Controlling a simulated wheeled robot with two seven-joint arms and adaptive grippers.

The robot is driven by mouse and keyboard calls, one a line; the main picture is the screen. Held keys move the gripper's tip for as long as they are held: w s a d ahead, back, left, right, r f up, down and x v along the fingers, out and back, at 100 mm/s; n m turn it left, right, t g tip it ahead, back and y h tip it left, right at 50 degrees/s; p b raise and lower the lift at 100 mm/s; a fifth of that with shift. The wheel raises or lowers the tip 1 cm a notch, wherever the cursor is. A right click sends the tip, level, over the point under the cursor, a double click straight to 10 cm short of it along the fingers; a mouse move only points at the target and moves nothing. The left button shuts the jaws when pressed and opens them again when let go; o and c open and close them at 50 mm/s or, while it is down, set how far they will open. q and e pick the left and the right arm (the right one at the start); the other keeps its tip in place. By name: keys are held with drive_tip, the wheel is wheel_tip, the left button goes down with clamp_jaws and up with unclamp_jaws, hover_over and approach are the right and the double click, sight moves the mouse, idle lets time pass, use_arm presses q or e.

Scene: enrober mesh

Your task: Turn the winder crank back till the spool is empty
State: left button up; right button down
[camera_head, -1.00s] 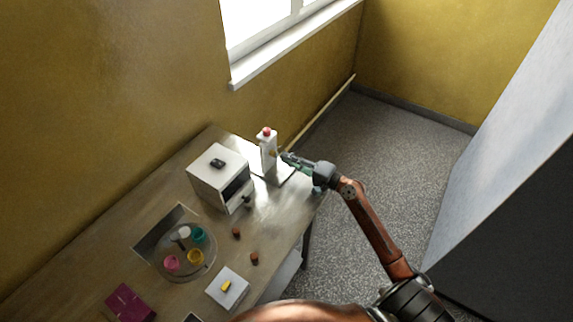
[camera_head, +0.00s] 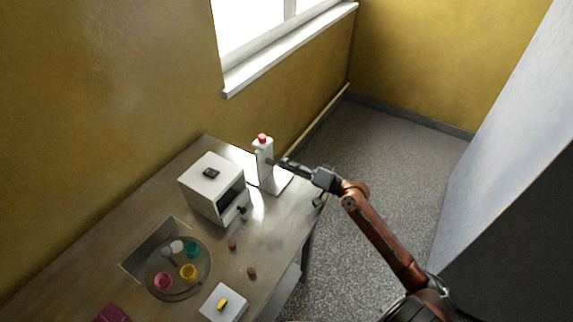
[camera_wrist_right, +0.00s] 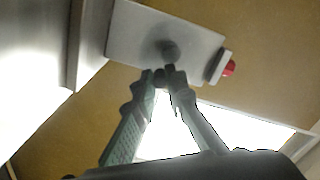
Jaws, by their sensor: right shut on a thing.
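The winder (camera_head: 265,168) is a white upright post on a flat base at the far right corner of the table, with a red top (camera_head: 262,139). In the right wrist view the winder's pale body (camera_wrist_right: 140,35) fills the upper middle, with its red part (camera_wrist_right: 229,68) at the right. My right gripper (camera_head: 281,162) reaches the post from the right. In the wrist view its fingertips (camera_wrist_right: 165,76) are closed together on the small dark crank knob (camera_wrist_right: 168,50), which they partly hide. I cannot make out the spool or any winding on it. My left gripper is not in view.
A white box (camera_head: 213,180) with an open front stands left of the winder. Open floor lies right of the table.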

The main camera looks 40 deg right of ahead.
drive_tip(key=c, duration=2)
unclamp_jaws()
drive_tip(key=shift+o, duration=0.2)
drive_tip(key=v, duration=1.2)
drive_tip(key=shift+f, duration=0.1)
